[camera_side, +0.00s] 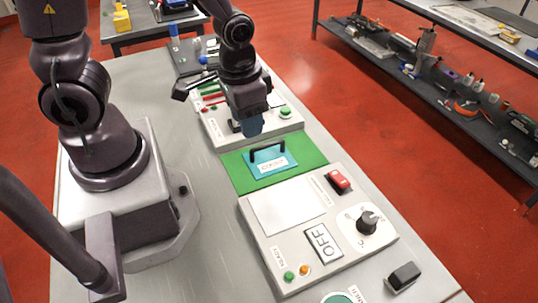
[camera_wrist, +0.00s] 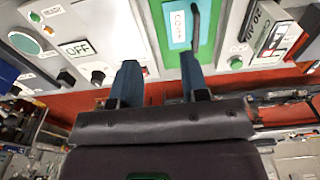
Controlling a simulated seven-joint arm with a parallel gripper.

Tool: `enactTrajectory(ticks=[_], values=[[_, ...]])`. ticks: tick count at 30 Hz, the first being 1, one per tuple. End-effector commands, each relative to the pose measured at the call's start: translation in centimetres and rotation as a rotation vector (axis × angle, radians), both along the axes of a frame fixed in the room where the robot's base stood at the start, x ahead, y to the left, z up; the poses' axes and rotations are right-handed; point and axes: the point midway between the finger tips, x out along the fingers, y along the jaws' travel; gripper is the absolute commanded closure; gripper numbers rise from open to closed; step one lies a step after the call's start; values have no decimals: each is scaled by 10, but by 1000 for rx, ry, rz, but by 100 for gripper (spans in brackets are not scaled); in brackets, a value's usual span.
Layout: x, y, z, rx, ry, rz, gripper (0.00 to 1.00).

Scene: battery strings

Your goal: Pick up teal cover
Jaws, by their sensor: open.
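The teal cover (camera_side: 275,165) is a flat plate with a white label and a black bar handle (camera_side: 267,149) standing on top. It lies on a green mat (camera_side: 305,158). My gripper (camera_side: 249,129) hangs fingers down, behind and a little left of the cover in the side view, apparently above it. In the wrist view my gripper (camera_wrist: 159,62) shows two blue fingers spread apart with nothing between them. There the cover (camera_wrist: 176,35) shows beyond the fingers, toward the right one, whose tip overlaps the lower end of the handle. I cannot tell whether they touch.
In front stands a white panel (camera_side: 280,244) with an OFF label, red switch, black knob and coloured buttons. Behind the mat is another white panel (camera_side: 222,138) with a green button and coloured strips. A small black block (camera_side: 404,276) lies at the front right.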

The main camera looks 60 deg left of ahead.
Motion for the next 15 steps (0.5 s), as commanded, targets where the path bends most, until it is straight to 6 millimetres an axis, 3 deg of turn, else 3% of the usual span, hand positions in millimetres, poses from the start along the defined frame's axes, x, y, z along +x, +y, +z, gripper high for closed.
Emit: enactTrajectory(ticks=[1,3,7,10,15], values=[[-1,4,-22,23,18,1,59],[2,11,-46,56,5,5,59],[8,28,-81,128,-61,-1,59],[21,39,-89,171,-152,-6,59],[44,44,-81,198,-299,-19,59]])
